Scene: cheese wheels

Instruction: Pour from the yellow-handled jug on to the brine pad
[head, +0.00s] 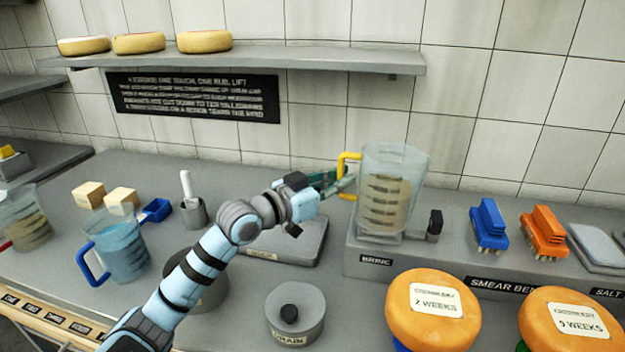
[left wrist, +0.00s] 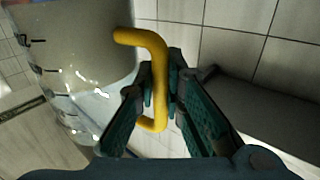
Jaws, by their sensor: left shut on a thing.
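The yellow-handled jug (head: 400,172) is clear, with dark level marks and a tan content, and looks nearly upright. My left gripper (head: 345,183) is shut on its yellow handle (head: 348,157). The left wrist view shows the fingers (left wrist: 160,95) on both sides of the handle (left wrist: 157,62), with the jug wall (left wrist: 75,60) to the left. The jug is over the raised grey block with the label BRINE (head: 376,260). I cannot tell whether its base touches. The brine pad itself is not clearly seen behind the jug. My right gripper is out of view.
A blue-handled jug (head: 121,248) and a red-handled jug (head: 24,220) stand at left. A drain pot (head: 295,313) and orange cheese wheels (head: 432,318) are in front. Blue (head: 488,226) and orange (head: 543,233) brushes lie right of the jug. A shelf (head: 290,60) runs above.

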